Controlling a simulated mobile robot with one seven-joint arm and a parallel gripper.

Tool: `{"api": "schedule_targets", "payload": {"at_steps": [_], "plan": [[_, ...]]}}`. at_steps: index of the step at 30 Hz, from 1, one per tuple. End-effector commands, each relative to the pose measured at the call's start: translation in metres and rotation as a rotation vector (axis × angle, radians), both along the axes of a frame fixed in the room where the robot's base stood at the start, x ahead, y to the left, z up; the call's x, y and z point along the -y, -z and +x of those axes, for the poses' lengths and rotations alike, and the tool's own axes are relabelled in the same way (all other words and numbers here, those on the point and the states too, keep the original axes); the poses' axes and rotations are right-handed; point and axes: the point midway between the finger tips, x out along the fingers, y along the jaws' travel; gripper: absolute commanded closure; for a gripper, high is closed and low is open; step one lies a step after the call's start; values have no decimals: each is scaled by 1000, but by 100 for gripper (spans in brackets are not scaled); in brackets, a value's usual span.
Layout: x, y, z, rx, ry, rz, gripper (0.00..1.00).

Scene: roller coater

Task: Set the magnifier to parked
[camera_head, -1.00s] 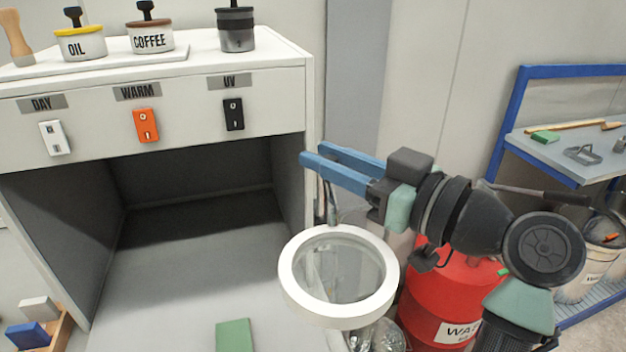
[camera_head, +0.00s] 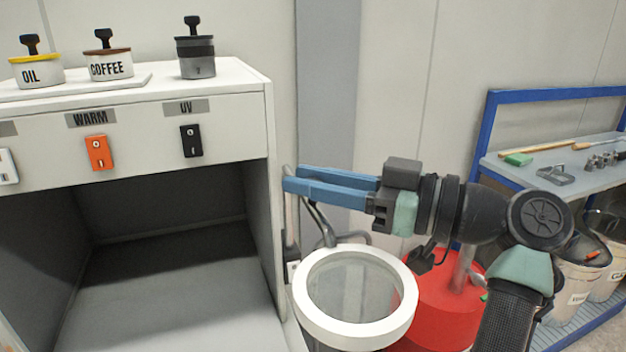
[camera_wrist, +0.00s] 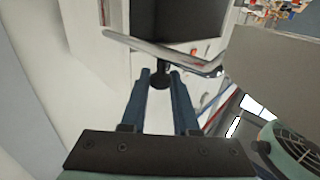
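The magnifier is a round lens in a thick white ring (camera_head: 302,308), out beside the cabinet's right front corner. Its grey bent arm (camera_head: 322,228) runs from the ring up toward an upright by the cabinet's side. My gripper (camera_head: 290,180) has two blue fingers, level and pointing left, above the ring near that upright. In the wrist view, the fingers (camera_wrist: 160,78) stand apart with a dark round knob between their tips. A shiny metal bar (camera_wrist: 150,47) crosses just beyond them. I cannot tell whether either finger touches the knob or bar.
The white cabinet (camera_head: 225,130) has an open dark bay and labelled switches, WARM (camera_head: 98,152) and UV (camera_head: 191,141). Pots stand on top. A red drum (camera_head: 450,310) is below my arm. A blue-framed bench (camera_head: 490,120) stands right.

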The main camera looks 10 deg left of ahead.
Motion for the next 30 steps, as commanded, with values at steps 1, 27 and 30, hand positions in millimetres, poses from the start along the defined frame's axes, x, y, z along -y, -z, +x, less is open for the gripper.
{"api": "schedule_targets", "payload": {"at_steps": [1,27,30], "plan": [[1,1,1,-2,5,-1,69],[70,2,-11,0,8,0,41],[91,1,-15,0,7,1,41]]}}
